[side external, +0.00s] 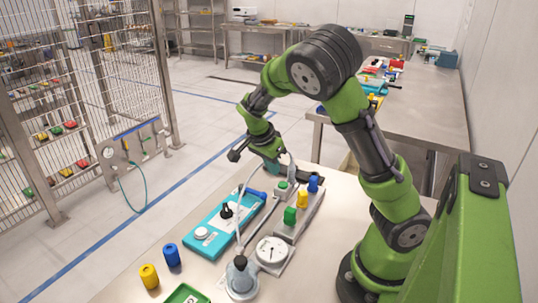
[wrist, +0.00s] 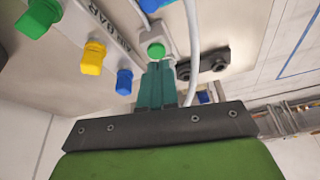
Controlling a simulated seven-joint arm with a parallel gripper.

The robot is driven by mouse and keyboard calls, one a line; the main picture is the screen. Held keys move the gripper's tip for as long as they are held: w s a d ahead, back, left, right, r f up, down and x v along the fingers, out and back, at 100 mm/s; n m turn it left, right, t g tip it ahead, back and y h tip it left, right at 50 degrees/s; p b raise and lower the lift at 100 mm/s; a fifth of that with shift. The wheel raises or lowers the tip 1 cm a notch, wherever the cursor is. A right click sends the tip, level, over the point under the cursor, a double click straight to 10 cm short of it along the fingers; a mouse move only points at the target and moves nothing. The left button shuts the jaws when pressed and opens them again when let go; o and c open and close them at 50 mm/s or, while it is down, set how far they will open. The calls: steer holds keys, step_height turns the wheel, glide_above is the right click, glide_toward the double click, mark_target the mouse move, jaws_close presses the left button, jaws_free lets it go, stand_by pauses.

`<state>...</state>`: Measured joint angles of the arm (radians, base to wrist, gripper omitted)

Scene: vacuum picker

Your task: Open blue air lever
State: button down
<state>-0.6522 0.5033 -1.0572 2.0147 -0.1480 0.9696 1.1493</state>
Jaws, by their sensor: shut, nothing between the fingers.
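A grey manifold block (side external: 287,232) carries a blue lever or knob (side external: 313,184), a yellow one (side external: 302,199) and a green one (side external: 290,215) in a row. In the wrist view the blue one (wrist: 124,82) is left of my fingers, apart from them. My gripper (side external: 277,173) is low over the far end of the block. Its teal fingers (wrist: 157,66) are together and empty, with tips close to a grey fitting's green button (wrist: 156,50). I cannot tell whether they touch it. The green button also shows in the side view (side external: 283,186).
A teal box (side external: 206,243) with a blue piece (side external: 256,193) at its far end lies left of the block. A gauge (side external: 272,250) and a flask-like cup (side external: 240,280) with a clear tube are in front. Blue (side external: 171,255) and yellow (side external: 149,276) cylinders stand front left.

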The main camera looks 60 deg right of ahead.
steer(key=v, duration=0.5)
stand_by(0.3)
steer(key=s+a+f+n+t+y, duration=0.1)
steer(key=s+a+n+t+y, duration=0.3)
steer(key=a+n, duration=0.65)
steer(key=s+a+r+n+t+y, duration=0.1)
steer(key=s+a+r+n+t, duration=0.3)
steer(key=r, duration=0.6)
steer(key=s+a+n, duration=0.2)
steer(key=shift+s+r+y, duration=0.4)
